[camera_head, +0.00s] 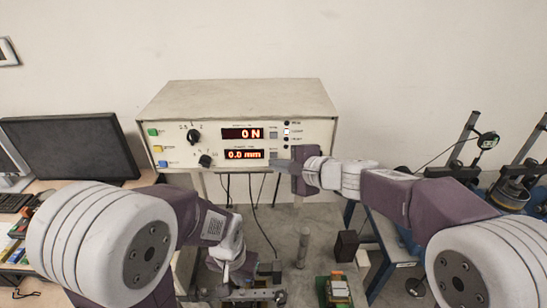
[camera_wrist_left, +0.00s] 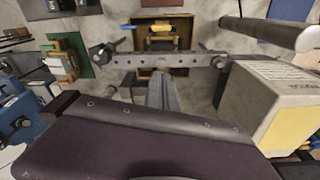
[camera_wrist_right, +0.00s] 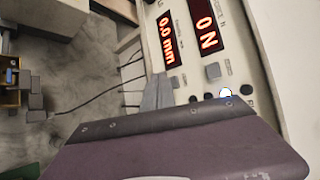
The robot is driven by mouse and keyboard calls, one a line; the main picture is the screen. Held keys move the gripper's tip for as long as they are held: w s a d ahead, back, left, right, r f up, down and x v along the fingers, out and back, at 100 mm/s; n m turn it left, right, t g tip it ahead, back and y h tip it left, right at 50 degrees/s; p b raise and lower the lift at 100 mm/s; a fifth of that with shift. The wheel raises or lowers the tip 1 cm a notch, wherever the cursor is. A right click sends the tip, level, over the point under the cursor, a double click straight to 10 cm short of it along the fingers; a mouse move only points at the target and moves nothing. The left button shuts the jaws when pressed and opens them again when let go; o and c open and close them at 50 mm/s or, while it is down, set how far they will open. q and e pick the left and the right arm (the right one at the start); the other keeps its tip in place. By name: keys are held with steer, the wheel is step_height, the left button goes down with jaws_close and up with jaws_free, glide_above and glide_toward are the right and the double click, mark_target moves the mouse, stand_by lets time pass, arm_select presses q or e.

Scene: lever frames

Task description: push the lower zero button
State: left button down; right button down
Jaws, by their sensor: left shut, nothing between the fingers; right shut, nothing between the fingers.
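The control box (camera_head: 240,98) has two red displays, an upper one reading 0 N (camera_head: 242,133) and a lower one reading 0.0 mm (camera_head: 244,154). The upper zero button (camera_head: 273,135) is a grey square right of its display; it also shows in the right wrist view (camera_wrist_right: 213,71). The lower zero button (camera_head: 273,155) is beside the lower display, partly covered by my right gripper. My right gripper (camera_head: 278,163) is shut and empty, its tips at or just in front of that button; contact cannot be told. My left gripper (camera_wrist_left: 162,80) is shut and empty, low above the holed beam (camera_wrist_left: 165,61).
A monitor (camera_head: 72,140) stands left of the box. Dark knobs (camera_head: 194,136) and coloured buttons (camera_head: 158,149) sit on the panel's left. Indicator lights (camera_head: 286,131) line its right side. Cables hang below the box. A dial gauge (camera_head: 488,140) stands at the right.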

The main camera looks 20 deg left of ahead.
arm_select(q)
steer(key=shift+f+b, duration=0.55)
steer(key=shift+f, duration=0.05)
steer(key=shift+f+b, duration=0.65)
steer(key=shift+b, duration=0.05)
arm_select(e)
steer(key=s, duration=0.2)
steer(key=s+d, duration=0.1)
steer(key=s, duration=0.1)
steer(key=shift+s+d, duration=0.2)
steer(key=shift+s, duration=0.2)
